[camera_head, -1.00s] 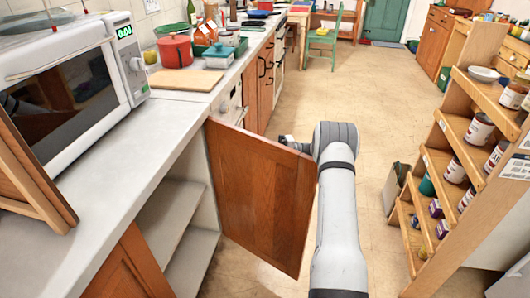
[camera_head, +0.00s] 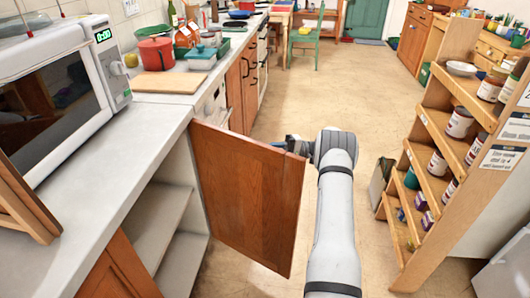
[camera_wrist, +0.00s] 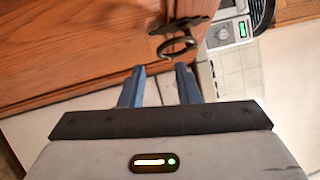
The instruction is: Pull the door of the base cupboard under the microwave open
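The brown wooden door (camera_head: 245,200) of the base cupboard under the microwave (camera_head: 62,85) stands wide open, swung out from the counter. Pale shelves (camera_head: 155,225) show inside the cupboard. My gripper (camera_head: 285,144) is at the door's free upper edge, partly hidden behind it. In the wrist view the door (camera_wrist: 70,50) fills the upper left, with a dark metal ring handle (camera_wrist: 178,46) near its corner. The two blue fingers of my gripper (camera_wrist: 160,70) are apart, with nothing seen between them. The ring is just beyond the fingertips; whether they touch is unclear.
A white counter (camera_head: 115,165) runs along the left, with a red pot (camera_head: 156,53) and a cutting board (camera_head: 168,82). A wooden shelf rack with cans (camera_head: 450,165) stands at the right. The floor (camera_head: 330,85) between is clear.

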